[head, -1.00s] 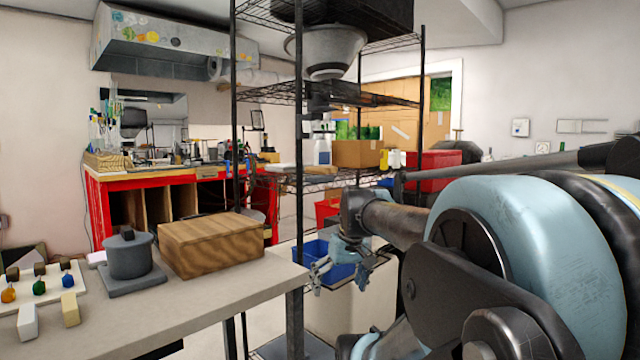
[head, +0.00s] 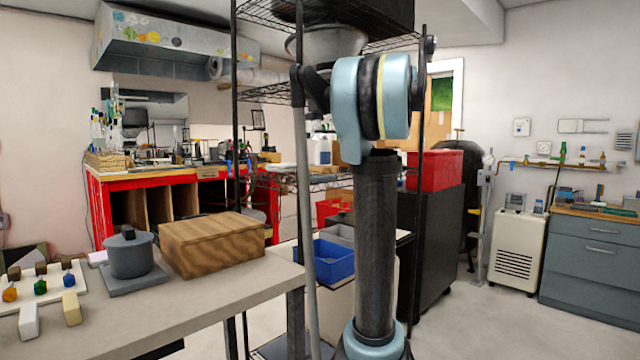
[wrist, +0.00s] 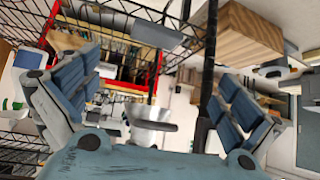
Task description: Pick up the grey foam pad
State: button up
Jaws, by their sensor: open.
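A flat grey slab (head: 138,286), which looks like the grey foam pad, lies on the pale table (head: 215,300) at the left of the head view. A round grey pot with a dark knob (head: 130,255) stands on it and hides most of its top. My gripper (wrist: 160,68) shows in the wrist view with its fingers wide apart and nothing between them. The gripper does not show in the head view, where my upright arm fills the middle. I cannot make out the slab in the wrist view.
A wooden box (head: 213,243) stands close to the right of the slab. A white board (head: 40,285) with coloured knobs and two pale blocks lie to its left. A black wire rack (head: 237,150) rises behind the table. Open floor (head: 500,325) lies to the right.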

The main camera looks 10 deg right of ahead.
send_near(321, 176)
notch_tip(321, 176, down, 3)
jog(key=a, duration=0.2)
jog(key=shift+w+r+x, duration=0.1)
jog(key=shift+w+x, duration=0.1)
jog(key=shift+x, duration=0.7)
jog(key=shift+w+r+x, duration=0.15)
jog(key=shift+w+x, duration=0.05)
jog(key=shift+x, duration=0.75)
jog(key=shift+w+r+x, duration=0.1)
jog(key=shift+w+x, duration=0.1)
jog(key=shift+x, duration=0.7)
jog(key=c, duration=0.7)
